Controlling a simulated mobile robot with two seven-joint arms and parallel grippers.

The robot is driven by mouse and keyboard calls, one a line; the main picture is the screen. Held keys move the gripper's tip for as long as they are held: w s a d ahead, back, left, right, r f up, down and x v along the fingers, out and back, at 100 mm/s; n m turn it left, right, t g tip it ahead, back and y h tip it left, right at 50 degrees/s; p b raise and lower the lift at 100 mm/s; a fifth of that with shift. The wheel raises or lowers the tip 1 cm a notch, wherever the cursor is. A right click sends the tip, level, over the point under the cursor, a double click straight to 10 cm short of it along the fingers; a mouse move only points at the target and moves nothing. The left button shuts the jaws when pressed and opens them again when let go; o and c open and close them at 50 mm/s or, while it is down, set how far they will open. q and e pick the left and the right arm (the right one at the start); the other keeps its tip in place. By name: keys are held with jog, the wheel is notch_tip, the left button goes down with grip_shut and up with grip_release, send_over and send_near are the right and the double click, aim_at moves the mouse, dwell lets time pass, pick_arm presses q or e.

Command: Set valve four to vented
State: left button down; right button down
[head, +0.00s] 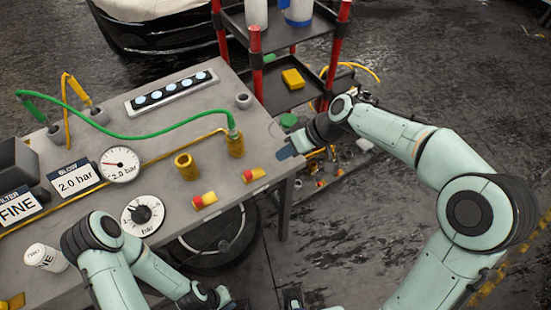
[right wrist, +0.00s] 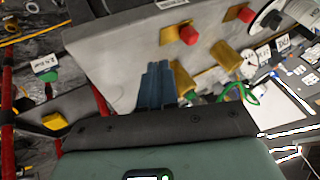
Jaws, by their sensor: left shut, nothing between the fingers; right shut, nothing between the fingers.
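Two small valves with yellow bodies and red ends sit near the table's front edge: a right valve (head: 254,174) and a left valve (head: 205,200). In the right wrist view the nearer valve (right wrist: 188,34) and the farther valve (right wrist: 245,15) show. No readable number tells which is valve four. My right gripper (head: 288,150) is shut and empty at the table's right end, apart from the right valve. Its closed blue fingers (right wrist: 155,85) point toward the tabletop in the right wrist view. My left arm reaches in at the lower left; its gripper does not show clearly.
Brass fittings (head: 187,166) stand behind the valves; a green hose (head: 140,137) loops from one. A pressure gauge (head: 120,165), a dial (head: 142,215) and a white cup (head: 46,257) are on the left. A red-posted shelf cart (head: 255,55) stands behind my right arm.

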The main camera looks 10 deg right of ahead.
jog(key=v, duration=0.4)
jog(key=shift+f, duration=0.1)
dwell(0.5)
